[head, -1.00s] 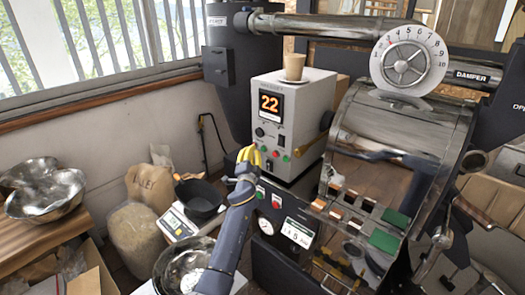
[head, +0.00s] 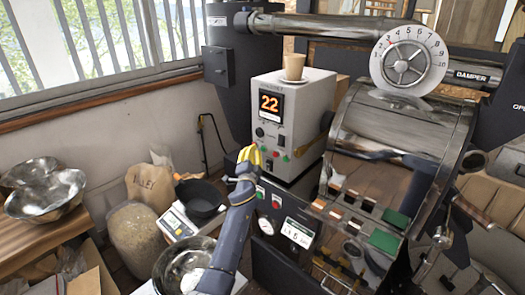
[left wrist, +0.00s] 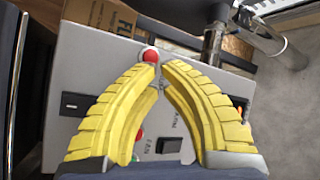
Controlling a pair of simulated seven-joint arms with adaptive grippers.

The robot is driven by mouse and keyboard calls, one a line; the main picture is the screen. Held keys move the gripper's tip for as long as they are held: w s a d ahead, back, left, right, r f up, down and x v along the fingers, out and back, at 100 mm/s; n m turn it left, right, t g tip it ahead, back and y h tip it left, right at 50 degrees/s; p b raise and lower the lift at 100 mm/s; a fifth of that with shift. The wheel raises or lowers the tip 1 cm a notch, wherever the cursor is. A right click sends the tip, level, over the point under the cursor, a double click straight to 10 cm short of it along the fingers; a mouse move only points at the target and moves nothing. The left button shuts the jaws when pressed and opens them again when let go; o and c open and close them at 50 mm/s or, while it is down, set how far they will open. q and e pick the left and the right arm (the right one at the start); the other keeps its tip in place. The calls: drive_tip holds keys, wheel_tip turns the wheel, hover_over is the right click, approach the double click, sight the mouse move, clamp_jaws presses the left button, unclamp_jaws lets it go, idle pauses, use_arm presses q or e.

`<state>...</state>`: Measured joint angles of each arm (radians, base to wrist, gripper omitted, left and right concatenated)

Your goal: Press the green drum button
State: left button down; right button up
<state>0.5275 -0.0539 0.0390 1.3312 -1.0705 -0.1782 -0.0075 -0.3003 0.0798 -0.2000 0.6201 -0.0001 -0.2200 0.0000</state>
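The grey control box (head: 299,100) with an orange "22" display stands in the middle of the head view. Its front carries small coloured buttons, among them a green one (head: 285,158). Another green button (head: 260,192) and a red one sit on the dark lower panel. I cannot read which is labelled drum. My left gripper (head: 249,153), with yellow fingers, is shut and empty in front of the box's lower front. In the left wrist view its fingertips (left wrist: 159,80) meet over the grey panel below a red button (left wrist: 150,56); a green button (left wrist: 135,158) is partly hidden. My right gripper is not in view.
A paper cup (head: 295,66) stands on the box. The roaster drum (head: 400,125) and damper dial (head: 408,60) are at right. A scale with a black pan (head: 201,199), a bean sack (head: 135,232) and steel bowls (head: 45,190) are at left.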

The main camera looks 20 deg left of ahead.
use_arm(q)
drive_tip(key=shift+w, duration=0.15)
idle(0.6)
drive_tip(key=shift+w+d, duration=0.15)
drive_tip(key=shift+w, duration=0.1)
drive_tip(key=shift+w+d, duration=0.15)
drive_tip(key=shift+w, duration=0.25)
idle(0.9)
drive_tip(key=shift+s, duration=0.15)
drive_tip(key=shift+s+a, duration=0.3)
drive_tip(key=shift+s, duration=0.35)
idle(0.3)
drive_tip(key=shift+s+a, duration=0.35)
drive_tip(key=shift+s, duration=0.4)
drive_tip(key=shift+s+a, duration=0.4)
drive_tip(key=shift+s, duration=0.35)
drive_tip(key=shift+s+a, duration=0.35)
drive_tip(key=shift+s, duration=0.4)
